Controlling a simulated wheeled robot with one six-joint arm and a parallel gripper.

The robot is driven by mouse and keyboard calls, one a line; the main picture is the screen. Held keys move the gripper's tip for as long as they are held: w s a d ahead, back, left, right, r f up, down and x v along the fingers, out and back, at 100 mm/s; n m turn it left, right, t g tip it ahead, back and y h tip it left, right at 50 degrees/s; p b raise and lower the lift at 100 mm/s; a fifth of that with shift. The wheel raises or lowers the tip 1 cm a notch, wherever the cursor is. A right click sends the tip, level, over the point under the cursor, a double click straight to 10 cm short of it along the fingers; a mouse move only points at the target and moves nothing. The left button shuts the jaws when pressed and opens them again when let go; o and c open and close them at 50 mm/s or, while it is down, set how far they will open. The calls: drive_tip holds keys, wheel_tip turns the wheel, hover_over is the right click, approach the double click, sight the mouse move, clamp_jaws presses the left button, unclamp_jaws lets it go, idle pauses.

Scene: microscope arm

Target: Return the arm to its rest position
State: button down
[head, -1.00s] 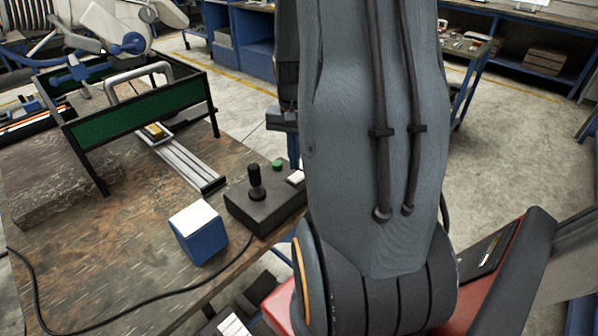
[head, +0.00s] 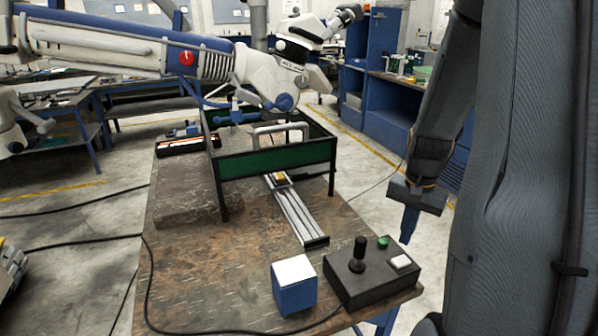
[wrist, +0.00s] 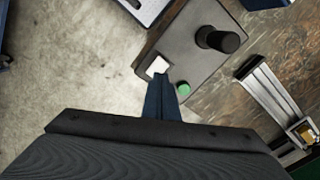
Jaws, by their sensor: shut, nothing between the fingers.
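The white and blue microscope arm (head: 130,50) reaches in from the left in the head view. Its jointed head (head: 280,65) hangs over the green-panelled frame (head: 275,160) on the table. A dark control box (head: 375,275) sits at the table's near right corner, with a black joystick (head: 358,252), a green button (head: 383,242) and a white button (head: 401,261). My gripper (head: 407,240) is shut and empty, pointing down beyond the box's right side. In the wrist view my fingers (wrist: 163,90) overlap the box's edge near the white button (wrist: 157,67) and green button (wrist: 184,90); contact cannot be told.
A blue cube with a white top (head: 295,285) stands left of the box. A metal rail (head: 300,220) with a yellow piece runs out from the frame. A black cable crosses the table (head: 190,260). Open floor (head: 380,185) lies right of the table.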

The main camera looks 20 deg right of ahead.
drive_tip(key=a+r+n, duration=0.1)
drive_tip(key=a, duration=0.2)
drive_tip(key=w+a+r+n, duration=0.1)
drive_tip(key=a+n, duration=0.1)
drive_tip(key=a, duration=0.2)
drive_tip(key=a+r+n+t, duration=0.1)
drive_tip(key=a, duration=0.3)
drive_tip(key=shift+w+a+r+n, duration=0.2)
drive_tip(key=shift+w+r+n, duration=0.05)
drive_tip(key=shift+n, duration=0.15)
drive_tip(key=s+a+r+n+t, duration=0.25)
drive_tip(key=a+n, duration=0.35)
drive_tip(key=a, duration=0.7)
wheel_tip(320, 180, down, 6)
drive_tip(key=s+g+b, duration=0.1)
drive_tip(key=g+b, duration=0.1)
drive_tip(key=b, duration=0.3)
drive_tip(key=shift+s, duration=0.25)
drive_tip(key=shift+s, duration=0.1)
